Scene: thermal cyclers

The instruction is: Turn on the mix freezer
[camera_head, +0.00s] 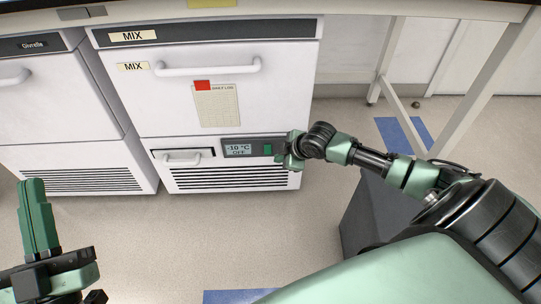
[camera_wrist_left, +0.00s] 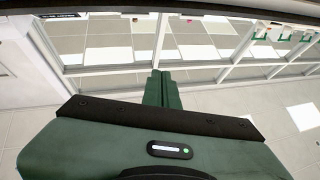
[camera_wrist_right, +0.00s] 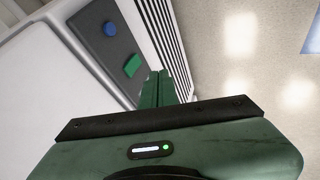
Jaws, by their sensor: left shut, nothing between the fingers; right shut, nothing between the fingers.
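The mix freezer (camera_head: 212,108) is a white under-bench unit with MIX labels. Its low control panel (camera_head: 229,154) has a display (camera_head: 238,149) that reads -10 °C and OFF, and a green button (camera_head: 267,149). The right wrist view shows the green button (camera_wrist_right: 132,65) and a round blue button (camera_wrist_right: 110,29) on the dark panel. My right gripper (camera_head: 283,159) is shut and empty at the panel's right end, its tips close to the green button; I cannot tell if they touch the panel. My left gripper (camera_head: 34,190) is shut and empty, above the floor at left.
Another white freezer (camera_head: 50,105) stands at the left. The mix freezer has a door handle (camera_head: 208,69), a paper log (camera_head: 217,105), a small lower handle (camera_head: 182,159) and a vent grille (camera_head: 228,178). A bench leg (camera_head: 470,85) stands at right.

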